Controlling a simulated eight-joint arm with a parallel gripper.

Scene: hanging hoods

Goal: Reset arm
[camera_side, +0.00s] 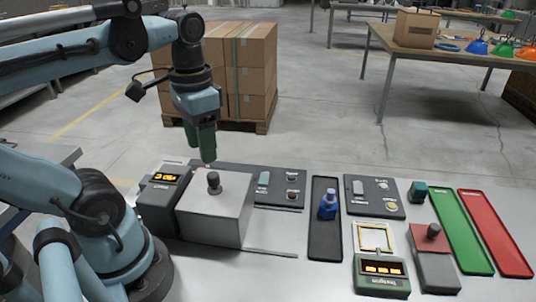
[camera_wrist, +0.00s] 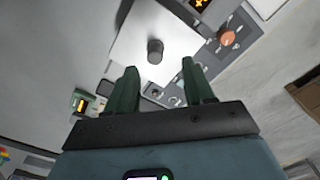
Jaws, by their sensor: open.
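My gripper (camera_side: 206,150) hangs pointing down above the bench, over the back edge of the grey box with a dark knob. In the wrist view my gripper (camera_wrist: 156,78) shows two green fingers spread apart with nothing between them. The grey box (camera_side: 214,212) stands on the bench, and its dark knob (camera_side: 214,183) is below and apart from my fingertips. The same knob also shows in the wrist view (camera_wrist: 155,50), beyond the fingers.
Next to the box is a unit with a lit display (camera_side: 165,178). A black tray (camera_side: 325,245) holds a blue bottle (camera_side: 327,204). A green tray (camera_side: 460,232) and a red tray (camera_side: 495,232) lie at the right. A green display device (camera_side: 381,274) stands at the front. Stacked cartons (camera_side: 240,70) stand behind the bench.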

